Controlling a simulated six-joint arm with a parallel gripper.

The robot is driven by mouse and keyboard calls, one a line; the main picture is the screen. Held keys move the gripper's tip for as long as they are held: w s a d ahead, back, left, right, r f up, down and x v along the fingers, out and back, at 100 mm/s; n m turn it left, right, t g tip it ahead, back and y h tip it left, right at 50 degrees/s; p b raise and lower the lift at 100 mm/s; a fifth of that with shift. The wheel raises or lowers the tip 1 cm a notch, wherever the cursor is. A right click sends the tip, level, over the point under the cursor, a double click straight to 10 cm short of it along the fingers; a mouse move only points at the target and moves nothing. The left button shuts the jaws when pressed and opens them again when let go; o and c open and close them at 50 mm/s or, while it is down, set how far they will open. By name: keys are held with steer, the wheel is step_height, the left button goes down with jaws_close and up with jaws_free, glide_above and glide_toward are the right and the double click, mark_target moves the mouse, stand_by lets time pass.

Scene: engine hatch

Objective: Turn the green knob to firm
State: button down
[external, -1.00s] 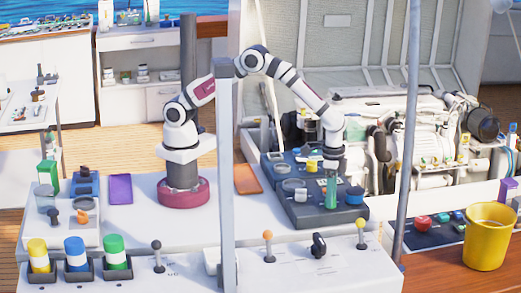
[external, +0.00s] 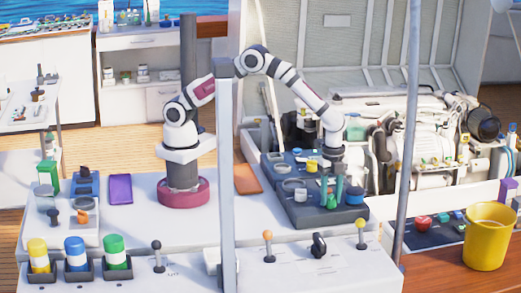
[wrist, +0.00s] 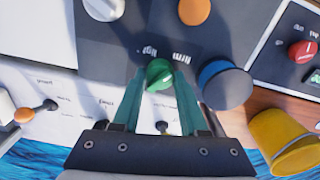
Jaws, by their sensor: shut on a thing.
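The green knob (wrist: 158,75) sits on a dark panel, between the tips of my gripper's two teal fingers in the wrist view. My gripper (wrist: 159,73) is shut on it from both sides. I cannot tell the knob's exact pointing direction.
A blue knob (wrist: 225,85) stands close to the right finger. An orange knob (wrist: 195,12) and a white knob (wrist: 103,8) are on the same panel. A yellow bucket (external: 487,235) stands at the right. Levers (external: 267,245) stand on the white console in front.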

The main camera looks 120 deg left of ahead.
mark_target(331, 196)
steer(key=shift+s+m, duration=0.1)
steer(key=shift+m, duration=0.9)
steer(key=shift+c, duration=2.2)
jaws_free()
step_height(331, 196, up, 16)
steer(key=shift+f, duration=0.15)
